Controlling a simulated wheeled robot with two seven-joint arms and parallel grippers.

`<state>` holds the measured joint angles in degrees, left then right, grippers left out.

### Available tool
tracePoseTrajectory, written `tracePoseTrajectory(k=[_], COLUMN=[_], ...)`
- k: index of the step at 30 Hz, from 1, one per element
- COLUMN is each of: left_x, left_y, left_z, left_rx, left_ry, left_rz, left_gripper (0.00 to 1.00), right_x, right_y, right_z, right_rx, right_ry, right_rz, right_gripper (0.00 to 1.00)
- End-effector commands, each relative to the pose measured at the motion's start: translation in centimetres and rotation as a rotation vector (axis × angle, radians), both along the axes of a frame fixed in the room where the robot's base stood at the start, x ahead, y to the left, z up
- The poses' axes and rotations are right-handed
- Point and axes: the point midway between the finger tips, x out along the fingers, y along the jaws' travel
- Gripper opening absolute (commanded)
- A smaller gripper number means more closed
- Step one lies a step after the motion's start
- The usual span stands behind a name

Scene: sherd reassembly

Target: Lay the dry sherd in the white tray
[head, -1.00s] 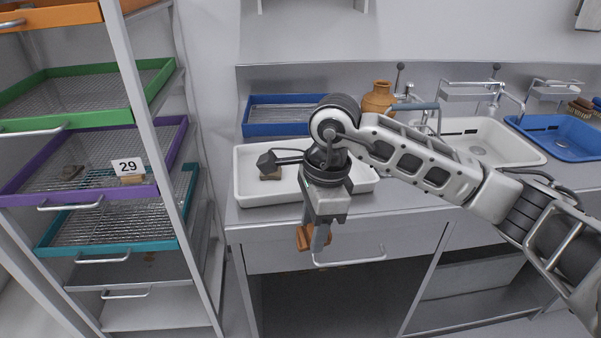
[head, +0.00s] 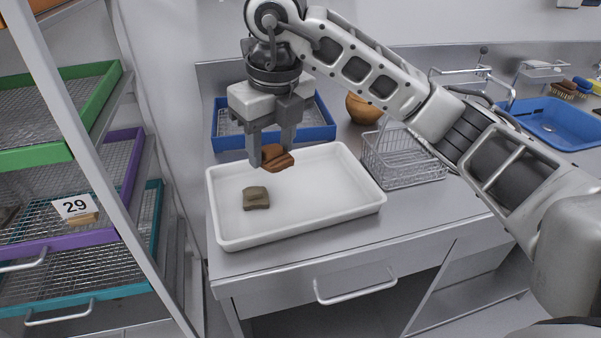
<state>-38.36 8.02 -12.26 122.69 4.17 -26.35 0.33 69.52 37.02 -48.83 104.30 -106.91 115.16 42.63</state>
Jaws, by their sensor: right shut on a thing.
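My right gripper (head: 271,160) is shut on an orange-brown sherd (head: 278,158). It holds the sherd above the back part of the white tray (head: 235,240). Part of the sherd is hidden by the fingers. A grey-brown sherd (head: 256,198) lies in the white tray toward its left side, in front of the gripper. The rest of the tray floor is bare. My left gripper is not in view.
A blue mesh tray (head: 322,133) lies behind the white tray. A wire basket (head: 403,165) and an orange-brown pot (head: 363,108) stand to its right. At the left is a rack with green (head: 60,153), purple and teal mesh trays and a "29" tag (head: 74,206).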

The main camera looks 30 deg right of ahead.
Motion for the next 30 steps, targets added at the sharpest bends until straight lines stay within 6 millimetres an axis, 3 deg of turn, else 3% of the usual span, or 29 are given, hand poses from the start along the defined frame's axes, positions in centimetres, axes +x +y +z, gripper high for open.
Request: tracePoseTrajectory(k=[6,12,24,30], left_x=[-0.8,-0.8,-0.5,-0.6], left_y=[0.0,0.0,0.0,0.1], left_z=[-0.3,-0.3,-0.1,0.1], left_rx=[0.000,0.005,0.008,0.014], left_ry=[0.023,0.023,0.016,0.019], left_rz=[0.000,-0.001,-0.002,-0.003], left_gripper=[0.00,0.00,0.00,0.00], right_x=[1.1,1.9,2.5,2.5], right_y=[-5.5,-9.2,-12.1,-11.9], right_z=[-2.4,-5.8,-9.6,-12.0], right_rx=[-0.003,-0.002,-0.002,0.000], right_ry=[0.004,0.006,0.004,0.002], right_rz=[-0.007,-0.003,-0.001,0.001], right_gripper=[0.22,0.22,0.22,0.22])
